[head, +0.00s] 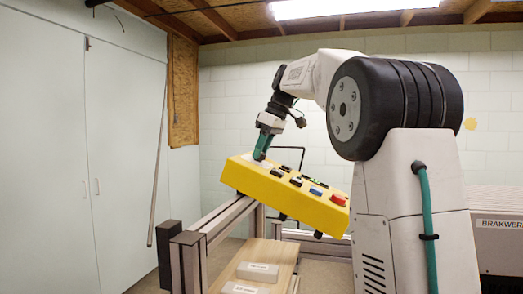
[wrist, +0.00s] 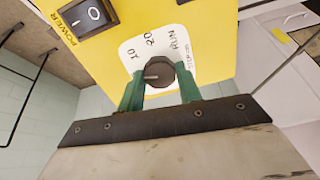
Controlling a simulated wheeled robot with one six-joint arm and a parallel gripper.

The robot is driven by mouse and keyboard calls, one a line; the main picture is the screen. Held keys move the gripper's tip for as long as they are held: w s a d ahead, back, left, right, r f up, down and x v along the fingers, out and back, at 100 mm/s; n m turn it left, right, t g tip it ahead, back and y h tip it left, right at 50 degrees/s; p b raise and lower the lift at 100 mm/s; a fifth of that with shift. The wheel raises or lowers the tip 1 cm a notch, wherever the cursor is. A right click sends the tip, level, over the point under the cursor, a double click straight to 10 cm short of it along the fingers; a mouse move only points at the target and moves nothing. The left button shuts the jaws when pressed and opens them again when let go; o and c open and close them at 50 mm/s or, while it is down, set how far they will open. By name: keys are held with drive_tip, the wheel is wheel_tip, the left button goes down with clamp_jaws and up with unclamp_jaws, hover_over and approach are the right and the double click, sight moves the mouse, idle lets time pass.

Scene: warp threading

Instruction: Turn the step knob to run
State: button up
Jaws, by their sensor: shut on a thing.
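The step knob (wrist: 160,74) is a small dark knob on a white dial plate (wrist: 128,52), printed with 10, 20 and RUN. My gripper (wrist: 160,88) is shut on the knob, with one green finger on each side. In the head view, my gripper (head: 260,156) reaches down to the upper left end of the tilted yellow control box (head: 285,191). The knob is hidden there.
A black POWER rocker switch (wrist: 95,13) sits left of the dial. The box also carries a blue button (head: 315,191), a red button (head: 338,199) and several dark controls. A metal frame (head: 222,218) and a wooden board (head: 228,276) with labelled blocks stand below.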

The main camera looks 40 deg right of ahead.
drive_tip(key=m, duration=0.5)
drive_tip(key=shift+m, duration=0.3)
drive_tip(key=m, duration=0.6)
drive_tip(key=shift+d, duration=0.1)
drive_tip(key=m, duration=0.6)
drive_tip(key=shift+m, duration=0.3)
drive_tip(key=m, duration=0.5)
drive_tip(key=shift+m, duration=0.3)
drive_tip(key=o, duration=1)
